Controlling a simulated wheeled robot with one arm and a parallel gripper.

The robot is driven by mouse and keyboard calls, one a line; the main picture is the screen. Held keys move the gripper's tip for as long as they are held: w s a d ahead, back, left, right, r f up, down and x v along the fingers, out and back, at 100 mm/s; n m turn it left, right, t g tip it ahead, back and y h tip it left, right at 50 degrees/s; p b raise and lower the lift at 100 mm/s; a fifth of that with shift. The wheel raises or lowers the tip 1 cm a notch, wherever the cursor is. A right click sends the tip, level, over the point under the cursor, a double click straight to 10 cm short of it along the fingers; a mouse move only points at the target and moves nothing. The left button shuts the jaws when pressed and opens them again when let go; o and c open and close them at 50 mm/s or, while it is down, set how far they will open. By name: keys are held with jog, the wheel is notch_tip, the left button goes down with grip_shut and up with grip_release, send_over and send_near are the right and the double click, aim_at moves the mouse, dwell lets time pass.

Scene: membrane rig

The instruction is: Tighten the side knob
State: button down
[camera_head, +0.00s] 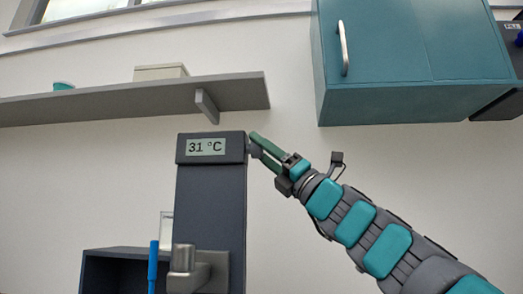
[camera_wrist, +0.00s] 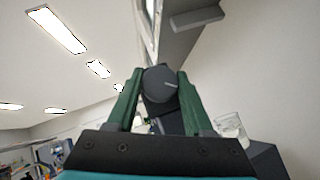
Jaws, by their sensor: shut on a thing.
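The side knob (camera_wrist: 161,84) is a round dark grey knob with a pale line across its face. It is on the right side of the dark rig column, near the display head (camera_head: 210,148), which reads 31 °C. My gripper (camera_wrist: 160,88) has its two green fingers on either side of the knob and is shut on it. In the head view my gripper (camera_head: 254,146) reaches in from the right to the display head's right edge. There the knob is mostly hidden by the fingers.
A grey wall shelf (camera_head: 130,103) with a bracket is above the rig. A teal cabinet (camera_head: 410,60) hangs at the upper right. A blue pen-like object (camera_head: 153,265) and a grey metal fitting (camera_head: 184,268) are low in front.

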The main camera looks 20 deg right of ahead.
jog(key=shift+m+t+h, duration=0.8)
jog(key=shift+m+h, duration=1.1)
jog(key=shift+m, duration=0.7)
jog(key=shift+c, duration=1.5)
grip_release()
jog(key=v, duration=0.7)
jog(key=shift+s+f, duration=0.15)
jog(key=shift+s, duration=0.25)
jog(key=shift+d, duration=0.15)
